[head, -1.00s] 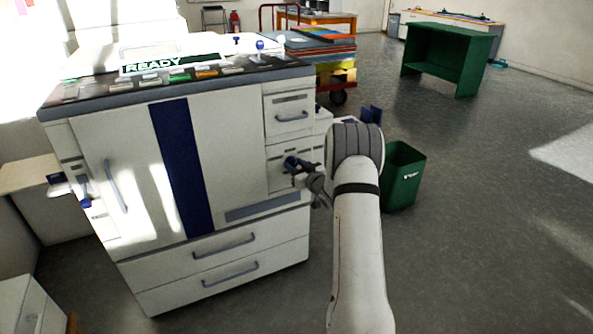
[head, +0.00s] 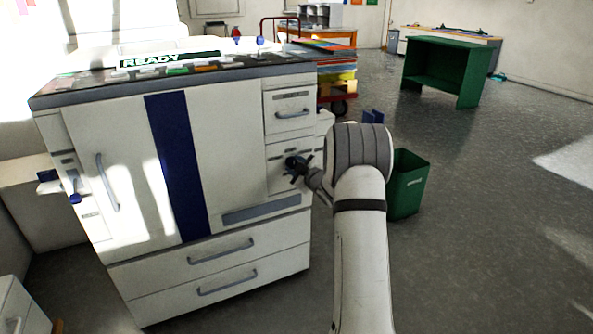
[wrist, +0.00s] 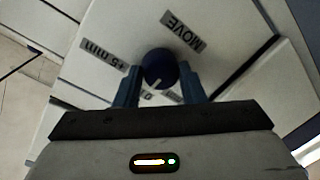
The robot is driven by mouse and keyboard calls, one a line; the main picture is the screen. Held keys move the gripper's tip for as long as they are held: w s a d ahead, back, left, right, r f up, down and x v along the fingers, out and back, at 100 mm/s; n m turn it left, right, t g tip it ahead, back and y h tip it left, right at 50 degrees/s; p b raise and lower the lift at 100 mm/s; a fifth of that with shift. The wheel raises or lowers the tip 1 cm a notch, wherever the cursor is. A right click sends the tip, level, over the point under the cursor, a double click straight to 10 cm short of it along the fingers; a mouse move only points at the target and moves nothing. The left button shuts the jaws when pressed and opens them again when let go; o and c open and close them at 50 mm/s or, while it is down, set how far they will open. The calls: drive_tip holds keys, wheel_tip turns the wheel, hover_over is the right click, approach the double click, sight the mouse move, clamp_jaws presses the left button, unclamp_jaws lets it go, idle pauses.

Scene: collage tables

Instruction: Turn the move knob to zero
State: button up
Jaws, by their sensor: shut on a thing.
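The move knob is a round dark blue knob (wrist: 160,68) with a white pointer line, on the white front of the printing machine (head: 230,150). A label reading MOVE (wrist: 183,33) is beside it in the wrist view. A "+5 mm" label (wrist: 103,55) sits to its left and a partly hidden "0" label (wrist: 147,95) below it. The pointer line points down and slightly left, towards the "0" label. My gripper (wrist: 160,82) is shut on the knob, one blue finger on each side. In the head view my gripper (head: 298,167) is at the machine's right front panel.
The machine has drawers (head: 222,250) below and a READY display (head: 160,61) on top. A green bin (head: 408,185) stands to the right of my arm. A green shelf unit (head: 440,70) is farther back. Open grey floor lies at right.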

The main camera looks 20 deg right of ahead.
idle(0.3)
drive_tip(key=o, duration=1)
drive_tip(key=s+p, duration=0.2)
drive_tip(key=s, duration=0.5)
drive_tip(key=shift+s+d+r, duration=0.35)
drive_tip(key=shift+r, duration=0.05)
